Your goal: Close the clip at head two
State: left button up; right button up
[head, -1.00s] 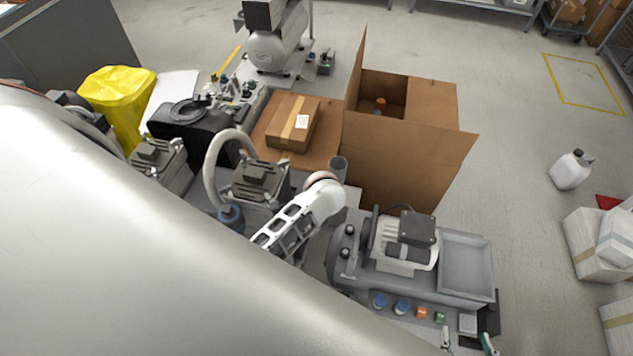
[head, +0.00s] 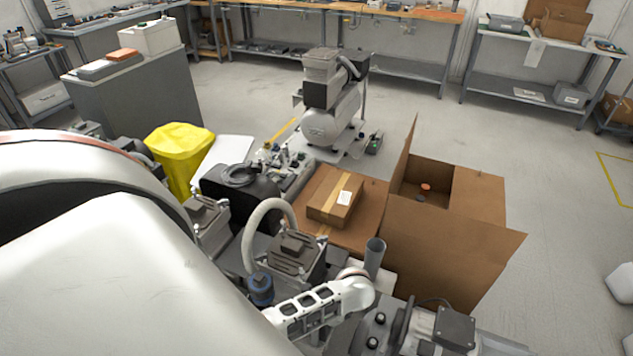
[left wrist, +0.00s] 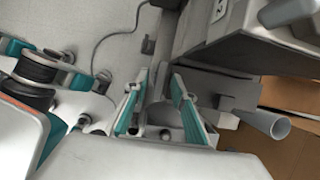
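In the head view a grey compressor head (head: 292,250) with a pale hose stands at the lower middle, and another head (head: 205,215) sits to its left. A motor unit (head: 450,328) is cut by the bottom edge. I cannot make out the clip or which head is head two. In the left wrist view my left gripper (left wrist: 158,78) shows two teal-lined fingers spread apart, with nothing visible held between them. The left gripper is not in the head view, and I cannot make out my right gripper.
An open cardboard box (head: 450,250) stands at the right, beside a taped carton (head: 335,196). A grey tube (head: 375,255) stands upright near the box; a tube shows in the left wrist view (left wrist: 265,122). A yellow bag (head: 180,158) is at left.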

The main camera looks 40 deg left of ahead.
pick_arm(q)
grip_shut()
